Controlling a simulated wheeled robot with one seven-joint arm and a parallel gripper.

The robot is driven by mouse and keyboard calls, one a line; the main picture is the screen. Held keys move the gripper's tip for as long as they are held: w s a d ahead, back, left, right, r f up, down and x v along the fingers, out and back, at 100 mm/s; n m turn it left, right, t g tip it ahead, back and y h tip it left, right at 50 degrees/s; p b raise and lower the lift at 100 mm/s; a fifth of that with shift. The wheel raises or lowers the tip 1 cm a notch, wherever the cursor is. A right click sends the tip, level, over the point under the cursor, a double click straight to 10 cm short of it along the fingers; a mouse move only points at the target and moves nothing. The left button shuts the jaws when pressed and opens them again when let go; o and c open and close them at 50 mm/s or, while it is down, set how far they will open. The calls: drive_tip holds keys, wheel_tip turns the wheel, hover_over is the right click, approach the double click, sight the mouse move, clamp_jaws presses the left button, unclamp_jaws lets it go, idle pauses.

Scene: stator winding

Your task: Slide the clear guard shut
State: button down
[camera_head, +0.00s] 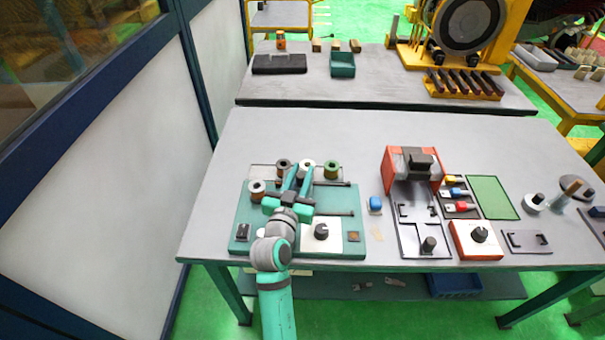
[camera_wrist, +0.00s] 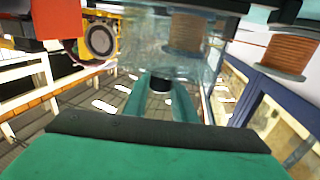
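The clear guard (camera_wrist: 158,45) shows in the wrist view as a see-through panel with a copper-coloured spool behind it. In the head view it is too faint to outline, above the teal winding fixture (camera_head: 242,225). My gripper (camera_head: 298,178) is over the fixture, among its spools. Its two teal fingers are apart, and they also show in the wrist view (camera_wrist: 160,95). A small black knob-like part (camera_wrist: 160,84) appears between or just beyond the fingertips. I cannot tell whether they touch it or whether it belongs to the guard.
Several spools (camera_head: 332,170) stand on the fixture, with a black knob (camera_head: 321,231) at its front. A blue part (camera_head: 375,204) lies to the right. An orange-red machine (camera_head: 398,165) and an orange box (camera_head: 476,240) stand further right. The table's left end is clear.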

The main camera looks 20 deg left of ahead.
drive_tip(key=shift+d, duration=0.15)
drive_tip(key=shift+s+a, duration=0.3)
drive_tip(key=shift+a, duration=0.6)
drive_tip(key=c, duration=1.5)
unclamp_jaws()
drive_tip(key=shift+s+a, duration=0.2)
drive_tip(key=shift+o, duration=0.2)
drive_tip(key=shift+d, duration=0.2)
drive_tip(key=shift+w+d, duration=0.1)
drive_tip(key=shift+s+d, duration=0.1)
drive_tip(key=shift+s, duration=0.35)
drive_tip(key=s, duration=1)
drive_tip(key=shift+d, duration=0.15)
